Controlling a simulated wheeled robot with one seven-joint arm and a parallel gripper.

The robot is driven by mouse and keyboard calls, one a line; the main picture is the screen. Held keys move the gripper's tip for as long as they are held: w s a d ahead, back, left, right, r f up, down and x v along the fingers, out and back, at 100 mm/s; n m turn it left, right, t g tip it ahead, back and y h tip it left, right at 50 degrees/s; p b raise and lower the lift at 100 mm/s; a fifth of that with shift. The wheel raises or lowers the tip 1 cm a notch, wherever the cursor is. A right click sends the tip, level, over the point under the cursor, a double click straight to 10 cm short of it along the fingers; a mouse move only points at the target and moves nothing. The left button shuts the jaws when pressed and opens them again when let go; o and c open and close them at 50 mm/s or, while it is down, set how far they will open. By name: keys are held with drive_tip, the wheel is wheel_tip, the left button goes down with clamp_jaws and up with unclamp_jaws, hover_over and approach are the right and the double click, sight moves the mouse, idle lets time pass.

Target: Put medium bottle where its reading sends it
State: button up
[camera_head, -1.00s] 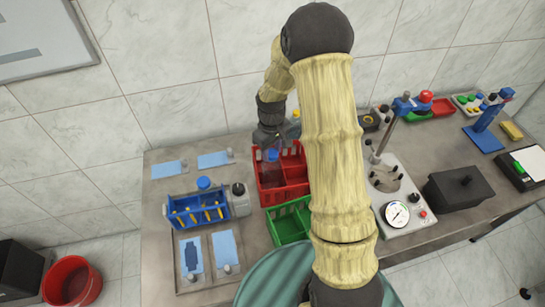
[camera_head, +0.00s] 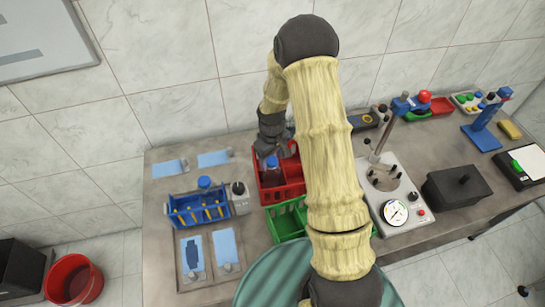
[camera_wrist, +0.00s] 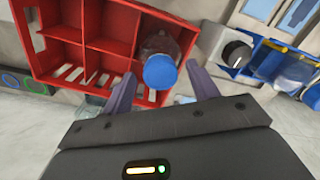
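A clear bottle with a blue cap (camera_wrist: 160,72) stands in a corner compartment of the red crate (camera_wrist: 90,14). The head view also shows this bottle (camera_head: 271,164). The frames do not settle whether it is the medium one. My gripper (camera_wrist: 160,78) is open, with a finger on each side of the cap and a visible gap to both. In the head view my gripper (camera_head: 271,143) is just above the bottle at the crate's back left.
A green crate (camera_head: 287,226) stands in front of the red one. Blue mats lie at the left. A black box (camera_head: 455,188) stands right of the station. My arm hides the table's middle.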

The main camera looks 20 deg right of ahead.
wheel_tip(320, 180, up, 12)
drive_tip(key=b, duration=0.3)
idle(0.5)
drive_tip(key=shift+r, duration=0.15)
drive_tip(key=s+r+m+t, duration=0.2)
drive_tip(key=s+m, duration=0.3)
drive_tip(key=s, duration=1.2)
drive_tip(key=shift+s+r+m+t+b, duration=0.15)
drive_tip(key=shift+r+m+t+b, duration=0.2)
drive_tip(key=shift+r, duration=0.25)
